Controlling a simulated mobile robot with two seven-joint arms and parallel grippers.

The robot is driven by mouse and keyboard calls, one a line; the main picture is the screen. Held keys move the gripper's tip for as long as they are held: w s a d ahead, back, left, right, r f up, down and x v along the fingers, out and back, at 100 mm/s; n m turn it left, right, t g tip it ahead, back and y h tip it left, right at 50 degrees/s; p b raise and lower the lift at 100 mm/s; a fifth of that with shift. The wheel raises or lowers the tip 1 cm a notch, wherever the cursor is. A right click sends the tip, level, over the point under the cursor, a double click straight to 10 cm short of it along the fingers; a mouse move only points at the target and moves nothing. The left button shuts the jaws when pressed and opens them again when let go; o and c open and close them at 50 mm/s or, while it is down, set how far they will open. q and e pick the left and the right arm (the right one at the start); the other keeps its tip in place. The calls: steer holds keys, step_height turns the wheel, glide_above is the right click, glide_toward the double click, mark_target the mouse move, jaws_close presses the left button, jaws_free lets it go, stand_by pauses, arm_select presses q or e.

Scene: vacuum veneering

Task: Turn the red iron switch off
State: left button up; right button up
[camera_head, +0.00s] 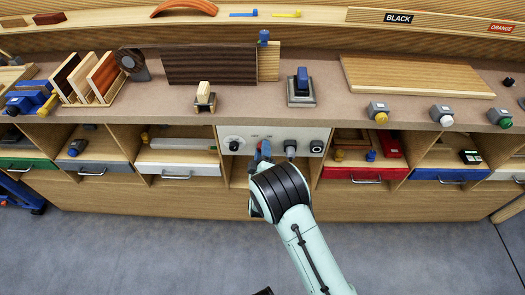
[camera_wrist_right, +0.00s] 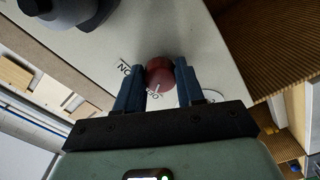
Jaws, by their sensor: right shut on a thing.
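The red iron switch (camera_wrist_right: 159,73) is a round dark red knob with a short white line, on a pale control panel (camera_wrist_right: 210,45). In the right wrist view my right gripper (camera_wrist_right: 156,78) has its two blue fingers on either side of the knob, shut on it. Black lettering, including "ON", is printed near the knob and partly hidden by the fingers. In the head view my right gripper (camera_head: 263,150) reaches the front of the panel (camera_head: 276,133) and mostly hides the knob. I cannot tell the switch setting for sure. My left gripper is not in view.
The bench top (camera_head: 245,103) above carries blocks, boards and several button boxes.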

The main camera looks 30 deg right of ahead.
steer(key=o, duration=1)
steer(key=shift+o, duration=0.2)
steer(key=v, duration=1.3)
steer(key=shift+s, duration=0.2)
steer(key=s+a+f+m+g+y+p, duration=0.1)
steer(key=s+f+m+g+y+p, duration=0.3)
steer(key=f, duration=0.4)
steer(key=s+a+f+m+g+y+p, duration=0.1)
steer(key=s+f+g+y+p, duration=0.2)
steer(key=s+f+g, duration=0.35)
steer(key=s+a+f+m+g+y+p, duration=0.1)
steer(key=s+a+m+g+y+p, duration=0.1)
steer(key=s, duration=0.5)
steer(key=s+a+f+m+g+y+p, duration=0.1)
steer(key=s+a+m+g+y+p, duration=0.1)
steer(key=s+a, duration=0.4)
steer(key=shift+s+a+m+g+y, duration=0.4)
steer(key=shift+s+g+y, duration=0.45)
steer(key=shift+s+y, duration=0.3)
